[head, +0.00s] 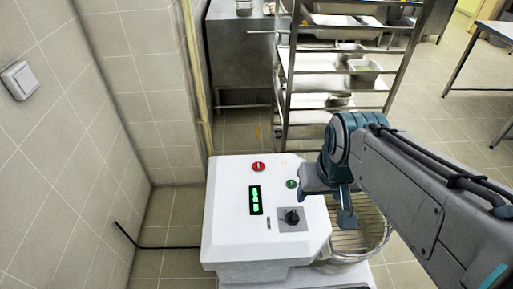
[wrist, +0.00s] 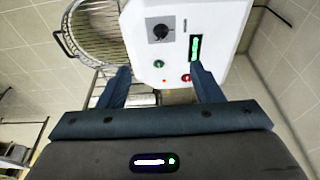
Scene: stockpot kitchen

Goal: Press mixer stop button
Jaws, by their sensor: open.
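The white mixer (head: 228,225) stands in the lower middle of the head view. Its top panel carries a red button (head: 258,167), a green button (head: 291,184), a lit green display (head: 256,200) and a black knob (head: 291,217). My gripper (head: 347,215) is to the right of the panel, near the wire bowl guard (head: 360,238). In the wrist view my gripper (wrist: 160,72) is open, with its fingers apart and nothing between them. The red button (wrist: 186,78) shows close to the right finger, and the green button (wrist: 158,63) lies between the fingers.
A metal rack (head: 350,65) with trays stands behind the mixer. A tiled wall with a light switch (head: 19,80) is at left. A black cable (head: 165,247) runs from the mixer to the wall. A steel table (head: 497,30) stands at the far right.

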